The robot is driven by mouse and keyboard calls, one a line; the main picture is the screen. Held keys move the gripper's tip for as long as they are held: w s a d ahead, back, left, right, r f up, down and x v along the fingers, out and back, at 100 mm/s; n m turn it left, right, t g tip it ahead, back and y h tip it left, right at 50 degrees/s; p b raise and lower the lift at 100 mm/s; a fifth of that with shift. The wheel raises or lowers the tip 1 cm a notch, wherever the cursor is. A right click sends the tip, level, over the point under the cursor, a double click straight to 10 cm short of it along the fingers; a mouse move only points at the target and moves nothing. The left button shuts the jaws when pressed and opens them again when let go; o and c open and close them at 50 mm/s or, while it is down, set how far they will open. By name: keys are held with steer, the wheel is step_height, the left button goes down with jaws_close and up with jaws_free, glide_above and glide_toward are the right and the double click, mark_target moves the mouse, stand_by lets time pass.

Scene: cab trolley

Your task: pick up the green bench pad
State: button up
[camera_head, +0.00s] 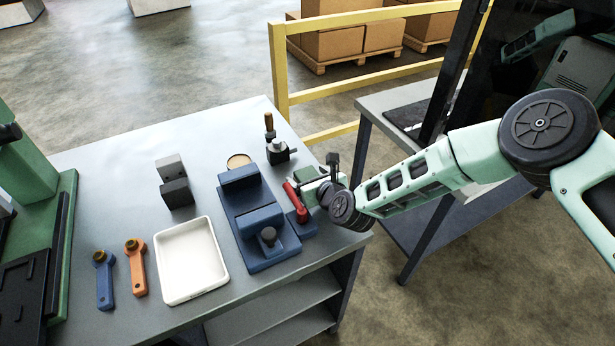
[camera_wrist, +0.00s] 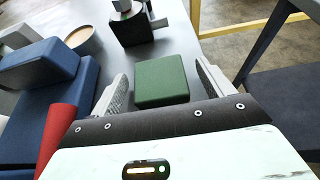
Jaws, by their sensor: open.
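The green bench pad (camera_wrist: 162,82) is a small green block lying flat on the grey bench in the wrist view. My gripper (camera_wrist: 160,88) is open, with one pale finger to the left of the pad and one to the right. The pad lies between and slightly beyond the fingers, and I cannot tell whether either touches it.
A blue vise (camera_head: 252,208) with a red handle (camera_head: 295,202) stands just left of my gripper. A dark block with a knob (camera_head: 278,152) stands beyond it. A white tray (camera_head: 190,262) and orange (camera_head: 136,268) and blue (camera_head: 104,280) tools lie further left. A yellow rail (camera_head: 330,92) runs behind.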

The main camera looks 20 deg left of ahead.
steer(key=c, duration=1.1)
